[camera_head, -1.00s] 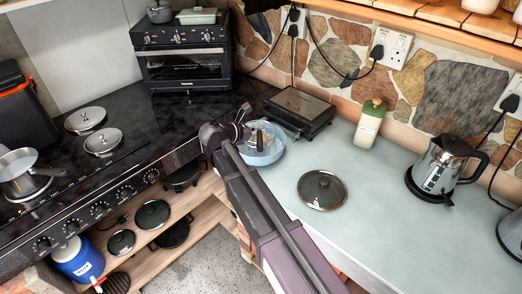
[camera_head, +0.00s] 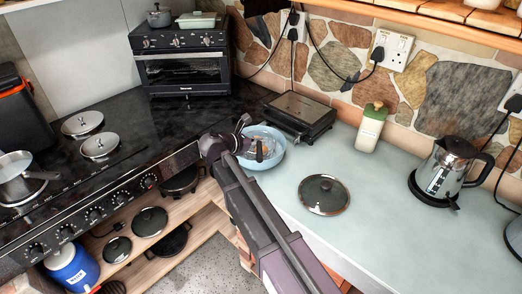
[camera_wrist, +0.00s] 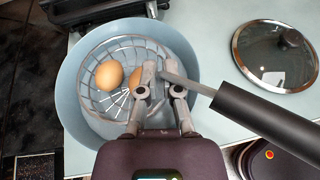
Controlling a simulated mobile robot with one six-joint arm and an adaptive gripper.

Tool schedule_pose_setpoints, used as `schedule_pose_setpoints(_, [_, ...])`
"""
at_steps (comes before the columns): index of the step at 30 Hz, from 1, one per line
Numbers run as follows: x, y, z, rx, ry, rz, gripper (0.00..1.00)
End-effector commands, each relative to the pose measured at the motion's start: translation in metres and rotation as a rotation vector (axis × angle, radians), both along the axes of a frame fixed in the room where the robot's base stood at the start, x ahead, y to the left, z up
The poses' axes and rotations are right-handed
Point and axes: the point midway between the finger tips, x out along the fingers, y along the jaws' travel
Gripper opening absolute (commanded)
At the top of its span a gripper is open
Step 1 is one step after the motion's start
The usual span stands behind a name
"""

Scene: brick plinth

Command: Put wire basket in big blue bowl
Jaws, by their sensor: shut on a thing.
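The big blue bowl (camera_head: 278,157) stands on the pale counter beside the black stove; the wrist view shows its wide rim (camera_wrist: 70,95). The round wire basket (camera_wrist: 97,101) appears within the bowl's outline; I cannot tell whether it touches the bottom. One brown egg (camera_wrist: 109,75) lies in it, and another (camera_wrist: 137,78) is partly hidden by a finger. A dark handle (camera_wrist: 275,122) with a metal neck runs right from the basket over the rim. My gripper (camera_wrist: 160,75) is shut on the metal neck. In the head view, my gripper (camera_head: 243,143) is at the bowl's left side.
A glass lid (camera_head: 324,194) lies right of the bowl. A black grill (camera_head: 300,112) stands behind it. A green-capped bottle (camera_head: 370,128) and kettle (camera_head: 445,172) stand farther right. The counter's front right is clear.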

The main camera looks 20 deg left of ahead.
Motion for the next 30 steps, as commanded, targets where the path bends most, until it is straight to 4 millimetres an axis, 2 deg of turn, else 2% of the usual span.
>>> schedule_pose_setpoints(3, [0.000,0.000,-0.014,-0.001,-0.001,0.000,0.00])
schedule_pose_setpoints(9, [0.000,0.000,-0.026,0.000,-0.001,0.001,0.00])
schedule_pose_setpoints(26, [0.000,0.001,-0.031,0.000,-0.001,0.001,0.00])
schedule_pose_setpoints(30, [0.000,0.001,-0.030,0.000,0.000,0.001,0.42])
